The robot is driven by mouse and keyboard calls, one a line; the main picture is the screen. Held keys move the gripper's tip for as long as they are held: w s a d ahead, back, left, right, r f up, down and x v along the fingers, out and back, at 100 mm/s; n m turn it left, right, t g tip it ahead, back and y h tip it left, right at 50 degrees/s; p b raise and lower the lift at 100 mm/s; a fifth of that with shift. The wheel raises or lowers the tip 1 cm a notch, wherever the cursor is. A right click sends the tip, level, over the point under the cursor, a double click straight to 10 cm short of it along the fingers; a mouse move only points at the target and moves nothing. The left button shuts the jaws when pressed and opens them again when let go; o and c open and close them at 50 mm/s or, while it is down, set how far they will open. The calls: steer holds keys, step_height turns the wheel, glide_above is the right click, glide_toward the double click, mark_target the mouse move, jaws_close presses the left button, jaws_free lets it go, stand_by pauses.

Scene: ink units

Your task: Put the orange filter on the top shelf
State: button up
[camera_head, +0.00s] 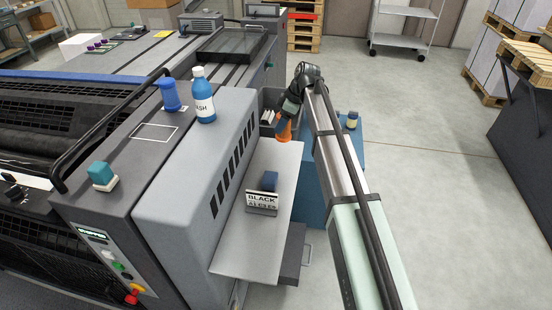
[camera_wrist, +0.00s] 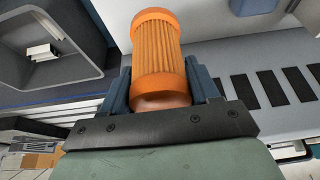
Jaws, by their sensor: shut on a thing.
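The orange filter (camera_head: 283,130) is a ribbed cylinder with smooth end caps. In the wrist view the filter (camera_wrist: 158,50) stands between the two blue fingers of my gripper (camera_wrist: 162,88), which is shut on it. In the head view my gripper (camera_head: 288,113) holds the filter near the far end of a light grey shelf (camera_head: 240,252) on the machine's side. Whether the filter touches the shelf I cannot tell. A dark blue block (camera_head: 270,181) and a sign reading BLACK (camera_head: 262,199) stand on this shelf.
A grey open bin (camera_wrist: 88,72) with white pieces lies beyond the shelf. A dark grey lower part (camera_head: 293,258) is under the shelf. A blue cabinet (camera_head: 313,205) stands to its right. A blue bottle (camera_head: 203,100) stands on the machine. The shelf's near part is clear.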

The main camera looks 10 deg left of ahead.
mark_target(282, 140)
steer(key=shift+f, duration=4.1)
steer(key=shift+f, duration=0.15)
steer(key=o, duration=1.1)
steer(key=shift+o, duration=0.2)
steer(key=v, duration=1.2)
